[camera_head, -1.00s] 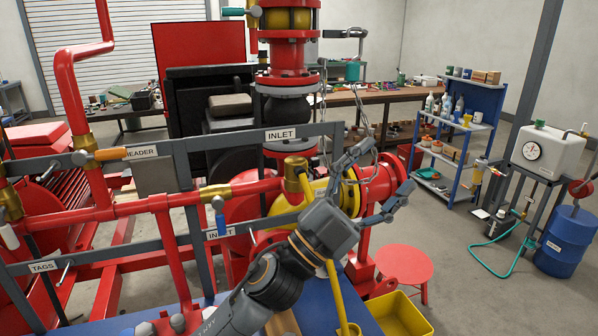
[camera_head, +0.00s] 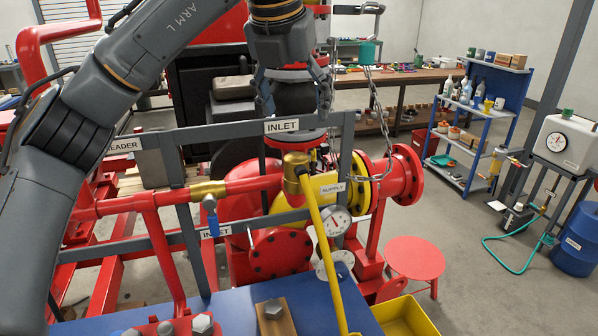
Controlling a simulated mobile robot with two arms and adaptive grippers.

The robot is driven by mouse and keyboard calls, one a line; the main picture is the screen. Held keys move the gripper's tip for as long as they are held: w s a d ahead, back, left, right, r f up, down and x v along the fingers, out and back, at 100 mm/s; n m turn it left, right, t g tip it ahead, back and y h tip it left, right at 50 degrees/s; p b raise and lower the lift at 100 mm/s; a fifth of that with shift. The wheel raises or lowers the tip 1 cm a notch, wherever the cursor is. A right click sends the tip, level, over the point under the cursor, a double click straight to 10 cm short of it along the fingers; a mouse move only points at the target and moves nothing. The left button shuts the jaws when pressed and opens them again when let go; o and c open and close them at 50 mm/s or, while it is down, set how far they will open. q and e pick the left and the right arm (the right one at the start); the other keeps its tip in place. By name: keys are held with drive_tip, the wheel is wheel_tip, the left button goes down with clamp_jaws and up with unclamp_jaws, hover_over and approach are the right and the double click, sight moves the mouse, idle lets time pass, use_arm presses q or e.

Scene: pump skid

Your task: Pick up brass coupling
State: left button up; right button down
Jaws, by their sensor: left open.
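Brass fittings show on the red pipework: a brass sleeve (camera_head: 208,189) on the horizontal pipe and a brass elbow (camera_head: 294,172) near the yellow supply housing. I cannot tell whether either is the brass coupling; no loose one is clearly visible. My left gripper (camera_head: 295,98) hangs fingers down, open and empty, above the grey rail with the INLET label. Its fingers are spread either side of the dark vertical pipe section as seen here, apparently touching nothing. My left arm comes in from the left and hides part of the pipework. My right gripper is out of view.
A yellow bar (camera_head: 325,250) slants down from the brass elbow. A chain (camera_head: 378,120) hangs beside the red flange (camera_head: 405,175). A blue bench top (camera_head: 235,305) holds bolts and a wooden block (camera_head: 275,317).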

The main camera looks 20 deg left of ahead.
sight(296, 157)
use_arm(q)
drive_tip(key=x, duration=0.2)
drive_tip(key=p+x, duration=0.1)
drive_tip(key=x, duration=0.2)
drive_tip(key=a+x, duration=0.1)
drive_tip(key=x, duration=0.1)
drive_tip(key=shift+w+f+p, duration=0.3)
drive_tip(key=shift+f, duration=0.05)
drive_tip(key=shift+w+a+f+p, duration=0.1)
drive_tip(key=shift+f+p, duration=0.3)
drive_tip(key=shift+p, duration=0.1)
drive_tip(key=p+x, duration=0.2)
drive_tip(key=x, duration=0.1)
drive_tip(key=shift+w+a+f, duration=0.15)
drive_tip(key=shift+a+f, duration=0.05)
drive_tip(key=shift+f, duration=0.05)
drive_tip(key=shift+w+f, duration=0.2)
drive_tip(key=shift+f, duration=0.3)
drive_tip(key=shift+s, duration=0.1)
drive_tip(key=c, duration=1.4)
